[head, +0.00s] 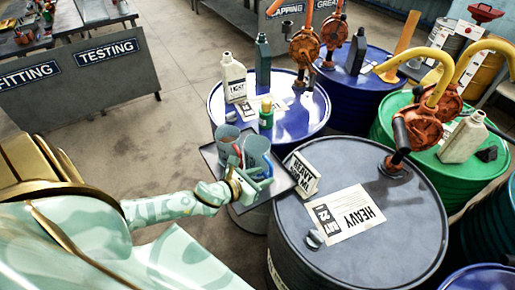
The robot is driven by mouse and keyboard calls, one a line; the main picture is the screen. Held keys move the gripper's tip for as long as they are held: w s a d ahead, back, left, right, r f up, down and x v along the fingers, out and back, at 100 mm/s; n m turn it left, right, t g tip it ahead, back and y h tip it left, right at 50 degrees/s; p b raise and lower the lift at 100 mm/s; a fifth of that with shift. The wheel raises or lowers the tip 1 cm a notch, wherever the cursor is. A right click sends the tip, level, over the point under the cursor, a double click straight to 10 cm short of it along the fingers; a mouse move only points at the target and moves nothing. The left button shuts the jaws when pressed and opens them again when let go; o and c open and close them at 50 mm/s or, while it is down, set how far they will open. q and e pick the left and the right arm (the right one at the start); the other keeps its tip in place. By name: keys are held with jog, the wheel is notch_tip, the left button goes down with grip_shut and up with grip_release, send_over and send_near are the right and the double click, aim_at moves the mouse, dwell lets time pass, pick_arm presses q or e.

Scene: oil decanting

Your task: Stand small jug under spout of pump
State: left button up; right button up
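Translucent bluish jugs stand close together on a dark tray (212,155) left of the grey drum: one jug (227,138) at the back left, another jug (258,148) at the right. I cannot tell which is the small jug. My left gripper (261,173) is at the front of these jugs, partly overlapping them; whether its fingers are open or shut on a jug is unclear. A red pump (421,128) with a yellow handle and a dark spout (401,136) rises at the back of the grey drum (345,255). My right gripper is not in view.
A "HEAVY" sign (302,174) stands at the grey drum's left edge, with a label sheet (343,213) on its top. A blue drum (300,118) behind the tray carries a white bottle (233,78), a dark bottle (263,60) and a small green bottle (266,113).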

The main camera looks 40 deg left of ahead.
aim_at(270, 173)
pick_arm(q)
jog(key=x, duration=0.4)
jog(key=shift+w+d+r, duration=0.1)
jog(key=shift+w+d, duration=0.15)
jog(key=shift+w, duration=0.15)
grip_shut()
jog(key=shift+r, duration=0.1)
